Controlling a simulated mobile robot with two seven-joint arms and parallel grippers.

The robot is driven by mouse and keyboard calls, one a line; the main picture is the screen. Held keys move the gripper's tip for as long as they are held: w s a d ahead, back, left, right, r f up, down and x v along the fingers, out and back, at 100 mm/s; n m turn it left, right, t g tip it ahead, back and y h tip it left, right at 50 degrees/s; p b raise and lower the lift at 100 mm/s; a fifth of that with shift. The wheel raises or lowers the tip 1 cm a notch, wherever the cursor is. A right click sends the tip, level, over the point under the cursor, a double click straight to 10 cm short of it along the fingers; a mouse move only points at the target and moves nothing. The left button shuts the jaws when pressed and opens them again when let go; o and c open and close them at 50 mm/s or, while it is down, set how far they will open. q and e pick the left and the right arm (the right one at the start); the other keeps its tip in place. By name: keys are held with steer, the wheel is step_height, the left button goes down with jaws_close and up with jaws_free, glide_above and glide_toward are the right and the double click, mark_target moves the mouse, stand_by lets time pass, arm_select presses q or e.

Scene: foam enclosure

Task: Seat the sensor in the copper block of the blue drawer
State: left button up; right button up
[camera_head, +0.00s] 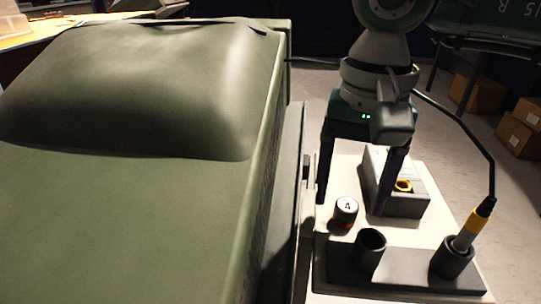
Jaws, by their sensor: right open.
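A probe with a yellow band and a grey lower part (470,229), which looks like the sensor, stands tilted in the right cup of a dark holder (405,272). A black cable (468,130) runs from its top up towards my right wrist. My right gripper (350,207) points down over the pale table, its two dark fingers apart. A small dark cylinder marked 4 (345,212) shows between the fingertips; I cannot tell how far below them it is. The left gripper, the blue drawer and the copper block are not in view.
A large green padded enclosure (130,200) fills the left side, its edge close to the pale table (319,222). The holder's left cup (371,243) looks empty. A grey block (410,206) with a yellow ring stands behind. Cardboard boxes (477,93) lie on the floor behind right.

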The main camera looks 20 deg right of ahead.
steer(key=shift+f, duration=0.55)
jaws_close()
